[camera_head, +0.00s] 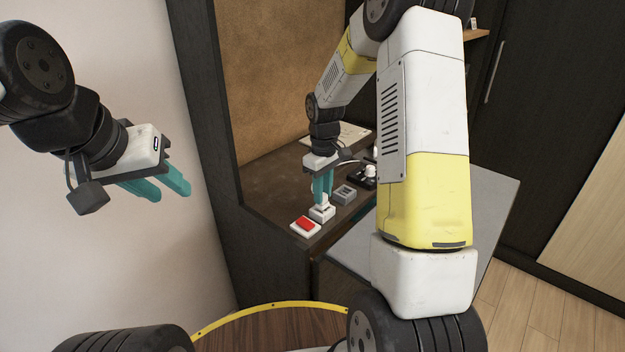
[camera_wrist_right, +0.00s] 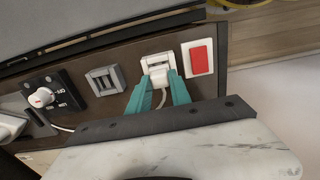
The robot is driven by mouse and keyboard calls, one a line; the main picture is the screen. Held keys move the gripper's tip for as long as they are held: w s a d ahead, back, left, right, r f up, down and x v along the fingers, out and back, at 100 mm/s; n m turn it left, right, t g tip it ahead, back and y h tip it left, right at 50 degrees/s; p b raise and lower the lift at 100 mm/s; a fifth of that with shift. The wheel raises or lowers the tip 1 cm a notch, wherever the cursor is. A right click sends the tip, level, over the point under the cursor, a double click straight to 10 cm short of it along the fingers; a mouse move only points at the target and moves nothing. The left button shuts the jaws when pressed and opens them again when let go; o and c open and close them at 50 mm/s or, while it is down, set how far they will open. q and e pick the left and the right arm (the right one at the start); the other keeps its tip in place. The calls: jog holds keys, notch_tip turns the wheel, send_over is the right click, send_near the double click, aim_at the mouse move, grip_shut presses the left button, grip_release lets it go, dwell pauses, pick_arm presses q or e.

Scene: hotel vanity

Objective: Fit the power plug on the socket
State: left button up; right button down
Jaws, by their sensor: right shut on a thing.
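My right gripper (camera_head: 322,198) is shut on the white power plug (camera_wrist_right: 160,77), whose white cable (camera_wrist_right: 163,98) runs back between the teal fingers (camera_wrist_right: 160,90). The plug is right at the white socket (camera_wrist_right: 157,60), which also shows below the fingers in the head view (camera_head: 322,214). The fingers hide part of the plug, and I cannot tell whether it is seated or only touching. My left gripper (camera_head: 168,188) hangs at the left, away from the counter, with its teal fingers apart and nothing between them.
A red rocker switch (camera_head: 305,224) on a white plate sits beside the socket. A grey square fixture (camera_head: 344,194) is on the other side, with a black dial panel (camera_wrist_right: 48,100) beyond. The wooden counter (camera_head: 270,195) is clear to the left.

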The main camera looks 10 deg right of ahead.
jog(key=shift+f, duration=0.7)
jog(key=c, duration=1.1)
grip_release()
notch_tip(320, 180, up, 8)
jog(key=shift+f, duration=0.1)
jog(key=s+r+m+t, duration=0.2)
jog(key=s+r, duration=0.5)
jog(key=r, duration=0.2)
jog(key=s+a+r+m+t+y, duration=0.1)
jog(key=s+r+m+t, duration=0.1)
jog(key=s, duration=0.6)
jog(key=s+a+r+m+t+y, duration=0.1)
jog(key=s+r+m+t, duration=0.1)
jog(key=s+r, duration=0.3)
jog(key=shift+s+m, duration=0.5)
jog(key=shift+s, duration=1.65)
